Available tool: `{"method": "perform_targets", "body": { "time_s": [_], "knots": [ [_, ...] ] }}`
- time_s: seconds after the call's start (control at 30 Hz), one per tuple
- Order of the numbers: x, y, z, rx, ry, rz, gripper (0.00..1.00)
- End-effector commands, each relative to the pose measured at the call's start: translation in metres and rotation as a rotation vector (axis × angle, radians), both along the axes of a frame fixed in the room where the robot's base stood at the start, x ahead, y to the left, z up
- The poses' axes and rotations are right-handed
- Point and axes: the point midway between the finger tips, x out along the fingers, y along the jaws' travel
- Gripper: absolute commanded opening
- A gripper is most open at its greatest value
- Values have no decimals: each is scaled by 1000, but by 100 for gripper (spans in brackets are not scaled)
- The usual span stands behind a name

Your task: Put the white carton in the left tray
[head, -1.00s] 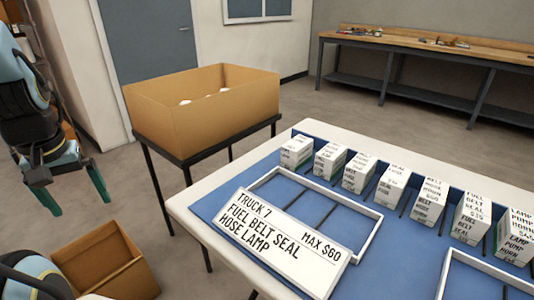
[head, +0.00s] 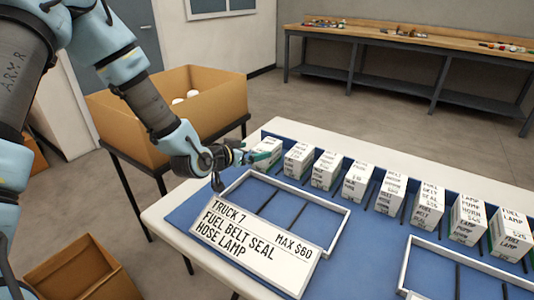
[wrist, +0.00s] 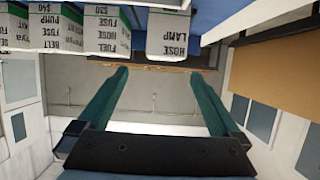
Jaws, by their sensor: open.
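Several white cartons with printed labels stand in a row along the far side of the blue mat. The leftmost carton (head: 269,145) is beside my gripper (head: 255,157), whose green fingers partly overlap it. In the wrist view, which is upside down, a carton reading HOSE LAMP (wrist: 168,36) stands apart at the end of the row. My gripper (wrist: 158,95) is open there and nothing is between its fingers. The left tray (head: 300,190) is a white divided frame, empty where visible, behind the TRUCK 7 sign (head: 255,245). The sign lists FUEL BELT SEAL HOSE LAMP, MAX $60.
A second white tray (head: 405,262) lies at the right, partly out of frame. A large cardboard box (head: 222,100) on a dark stand is behind the table's left end. Another open box (head: 85,272) is low at left. A workbench (head: 400,42) stands at the back.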

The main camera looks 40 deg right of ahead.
Motion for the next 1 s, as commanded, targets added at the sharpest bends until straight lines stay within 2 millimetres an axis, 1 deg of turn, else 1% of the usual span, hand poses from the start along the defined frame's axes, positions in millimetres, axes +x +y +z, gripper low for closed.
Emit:
{"method": "perform_targets", "body": {
  "time_s": [0.03,0.2,0.3,0.47,0.8,0.9,1.0],
  "knots": [
    [2,-7,-2,-1,1,0,100],
    [9,-30,-12,0,2,3,100],
    [12,-39,-16,2,2,3,100],
    [15,-47,-19,2,1,4,100],
    [29,-83,-35,3,3,3,100],
    [30,-87,-38,2,1,4,100],
    [30,-88,-38,3,1,3,100]
  ]
}}
